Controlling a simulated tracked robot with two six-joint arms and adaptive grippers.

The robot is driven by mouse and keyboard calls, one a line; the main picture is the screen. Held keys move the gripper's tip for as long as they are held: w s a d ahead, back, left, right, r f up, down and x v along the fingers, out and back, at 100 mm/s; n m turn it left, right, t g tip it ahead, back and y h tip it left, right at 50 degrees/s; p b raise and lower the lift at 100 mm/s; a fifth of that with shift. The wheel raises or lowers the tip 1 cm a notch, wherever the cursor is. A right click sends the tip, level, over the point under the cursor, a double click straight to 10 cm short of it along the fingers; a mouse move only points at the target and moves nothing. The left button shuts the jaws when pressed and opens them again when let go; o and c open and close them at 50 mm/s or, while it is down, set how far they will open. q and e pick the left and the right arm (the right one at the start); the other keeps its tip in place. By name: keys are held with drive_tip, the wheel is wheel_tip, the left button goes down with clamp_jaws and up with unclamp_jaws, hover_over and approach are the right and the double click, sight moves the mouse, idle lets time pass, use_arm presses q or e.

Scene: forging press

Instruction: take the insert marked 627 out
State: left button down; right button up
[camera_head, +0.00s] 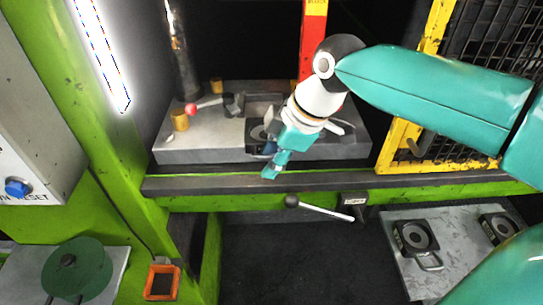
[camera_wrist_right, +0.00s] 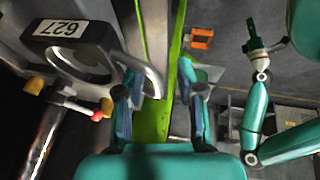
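The insert marked 627 (camera_wrist_right: 75,45) is a dark block with a white label, upside down in the right wrist view, and a pale loop handle (camera_wrist_right: 154,80). In the head view a dark insert (camera_head: 256,132) sits on the press bed, partly hidden by my right gripper (camera_head: 272,166). That gripper also shows in the right wrist view (camera_wrist_right: 160,105), open, its fingers wide apart. The handle reaches in near its left finger; I cannot tell whether they touch. My left gripper is not clear in the head view; a teal arm (camera_wrist_right: 256,115) shows in the right wrist view, its fingers too small to read.
The grey press bed (camera_head: 190,150) carries a red-knobbed lever (camera_head: 208,104) and brass posts. A ball-ended lever (camera_head: 322,208) juts from the front rail. Two inserts lie on the right table (camera_head: 450,262). A yellow mesh guard (camera_head: 400,140) stands right; a green press post is left.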

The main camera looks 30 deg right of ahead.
drive_tip(key=v, duration=1.2)
drive_tip(key=shift+f, duration=0.1)
idle(0.4)
